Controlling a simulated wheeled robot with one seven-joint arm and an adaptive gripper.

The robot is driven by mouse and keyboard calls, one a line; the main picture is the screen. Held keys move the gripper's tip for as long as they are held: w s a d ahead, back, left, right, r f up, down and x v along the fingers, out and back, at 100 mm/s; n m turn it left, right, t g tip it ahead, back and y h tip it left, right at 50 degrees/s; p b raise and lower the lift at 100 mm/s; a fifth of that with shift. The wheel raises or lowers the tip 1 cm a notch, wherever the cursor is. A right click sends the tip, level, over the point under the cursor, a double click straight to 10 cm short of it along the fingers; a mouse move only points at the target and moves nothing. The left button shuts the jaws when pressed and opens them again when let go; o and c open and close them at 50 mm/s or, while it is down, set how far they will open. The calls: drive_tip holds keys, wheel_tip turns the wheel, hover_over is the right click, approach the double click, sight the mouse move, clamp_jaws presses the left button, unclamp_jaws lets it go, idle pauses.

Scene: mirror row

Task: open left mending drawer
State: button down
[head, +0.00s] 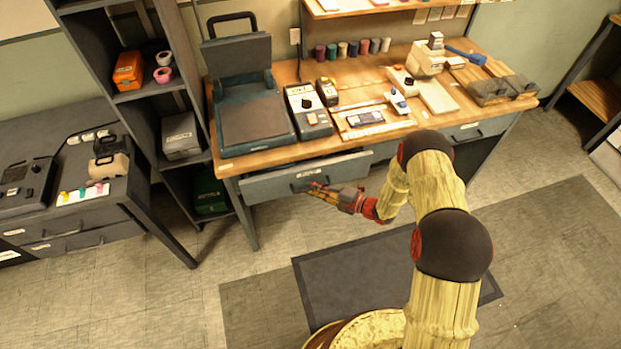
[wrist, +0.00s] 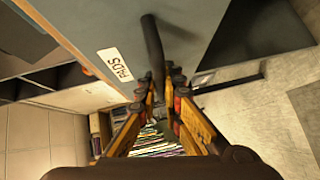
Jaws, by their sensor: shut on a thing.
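The left mending drawer (head: 270,184) is a grey-blue drawer under the left part of the wooden workbench. Its front stands out from the bench, with a dark gap above it, so it is partly open. In the wrist view its front (wrist: 95,25) carries a white label reading "PADS". A dark bar handle (wrist: 152,42) runs down between my fingers. My gripper (head: 315,188) is at the drawer front, and in the wrist view my gripper (wrist: 160,85) is shut on the handle. In the head view my fingers partly cover the handle.
The workbench top (head: 345,88) holds a press (head: 250,120), small devices and thread spools. Another drawer (head: 478,129) at the right looks closed. A dark shelf unit (head: 150,95) stands close at the left. A dark mat (head: 365,275) and open floor lie in front.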

drive_tip(key=s+d+p, duration=0.2)
drive_tip(key=s+d, duration=0.1)
drive_tip(key=s, duration=0.8)
drive_tip(key=s+d+p, duration=0.2)
drive_tip(key=s+d, duration=0.1)
drive_tip(key=s, duration=0.9)
drive_tip(key=shift+s+d+p, duration=0.3)
drive_tip(key=shift+d+p, duration=0.1)
drive_tip(key=c, duration=1.9)
unclamp_jaws()
drive_tip(key=v, duration=1.2)
